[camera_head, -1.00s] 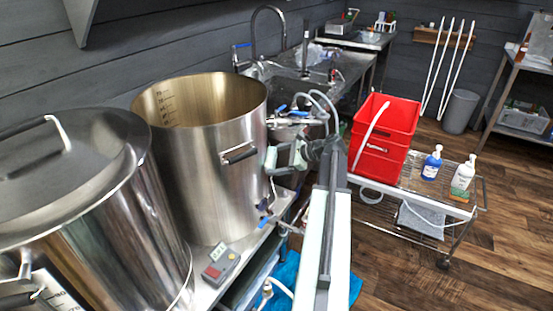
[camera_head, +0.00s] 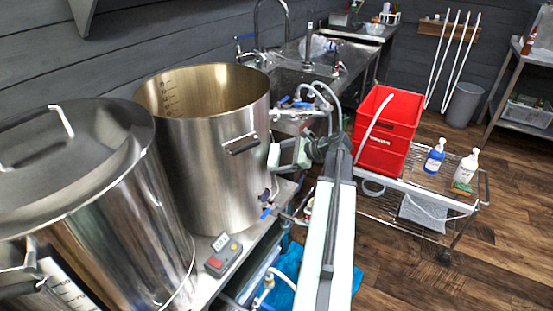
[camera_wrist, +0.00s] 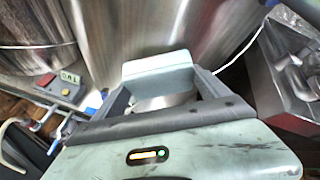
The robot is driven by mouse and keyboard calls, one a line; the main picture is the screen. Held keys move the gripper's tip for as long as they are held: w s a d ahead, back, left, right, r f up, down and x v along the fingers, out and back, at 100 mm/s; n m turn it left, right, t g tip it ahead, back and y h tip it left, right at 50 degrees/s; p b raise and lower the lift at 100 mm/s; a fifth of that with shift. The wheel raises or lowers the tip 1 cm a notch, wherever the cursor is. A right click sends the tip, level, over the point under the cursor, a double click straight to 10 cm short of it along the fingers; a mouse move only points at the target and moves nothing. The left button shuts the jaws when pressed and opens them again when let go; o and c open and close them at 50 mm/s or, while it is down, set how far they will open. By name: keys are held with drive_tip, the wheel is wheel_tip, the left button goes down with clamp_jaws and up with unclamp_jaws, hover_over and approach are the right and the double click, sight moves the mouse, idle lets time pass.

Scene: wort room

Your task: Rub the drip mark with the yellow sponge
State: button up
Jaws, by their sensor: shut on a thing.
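My gripper (camera_head: 274,157) is beside the right wall of the tall open steel kettle (camera_head: 205,150), right of its side handle (camera_head: 241,146). In the wrist view my gripper (camera_wrist: 157,72) faces the shiny kettle wall (camera_wrist: 130,25). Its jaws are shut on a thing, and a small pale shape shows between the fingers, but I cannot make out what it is. I cannot identify the yellow sponge in the jaws. A small green and orange block (camera_head: 461,188) lies on the cart by the white bottle. I cannot pick out the drip mark on the kettle.
A lidded kettle (camera_head: 95,190) stands at the left. A grey controller (camera_head: 223,256) with red and yellow buttons sits on the bench. Wooden floor is clear at the lower right.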

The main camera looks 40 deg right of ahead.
drive_tip(key=shift+s+d, duration=0.8)
drive_tip(key=shift+s, duration=0.25)
drive_tip(key=shift+s+d, duration=0.75)
drive_tip(key=shift+s, duration=0.3)
drive_tip(key=shift+s+d, duration=0.45)
drive_tip(key=shift+s, duration=0.2)
drive_tip(key=shift+s+d, duration=0.45)
drive_tip(key=shift+s, duration=0.15)
